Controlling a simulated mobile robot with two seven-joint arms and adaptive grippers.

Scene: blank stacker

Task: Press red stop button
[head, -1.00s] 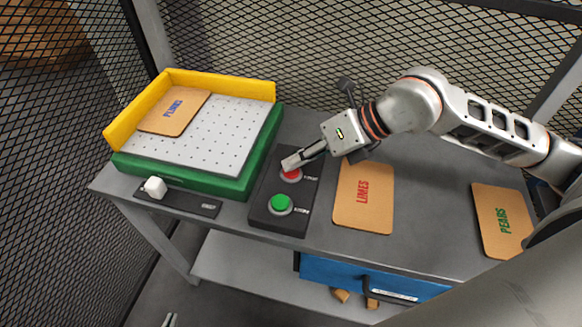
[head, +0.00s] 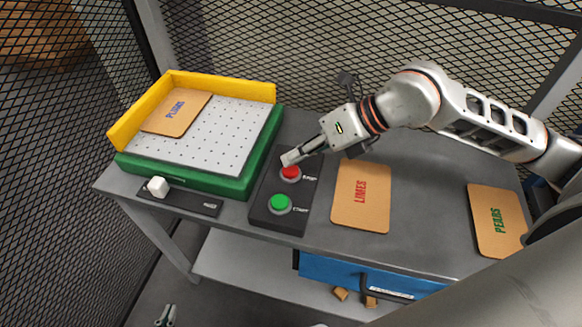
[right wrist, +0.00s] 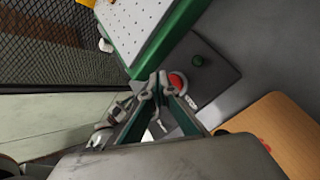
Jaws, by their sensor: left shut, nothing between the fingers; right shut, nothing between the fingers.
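The red stop button (head: 291,173) sits on the far half of a black control box on the table. In the right wrist view the red button (right wrist: 178,82) is partly hidden by the fingers. My right gripper (head: 290,158) is shut and empty, its tips at the far edge of the red button and close above it; I cannot tell if they touch. In the right wrist view its fingertips (right wrist: 157,84) show beside the button. My left gripper (head: 166,316) is shut and empty, low at the bottom left, below the table.
A green button (head: 280,203) is on the near half of the box. A green-framed perforated bed (head: 215,135) with a yellow fence stands left, a white knob (head: 158,187) before it. A LIMES board (head: 361,195) and a PEARS board (head: 497,221) lie right.

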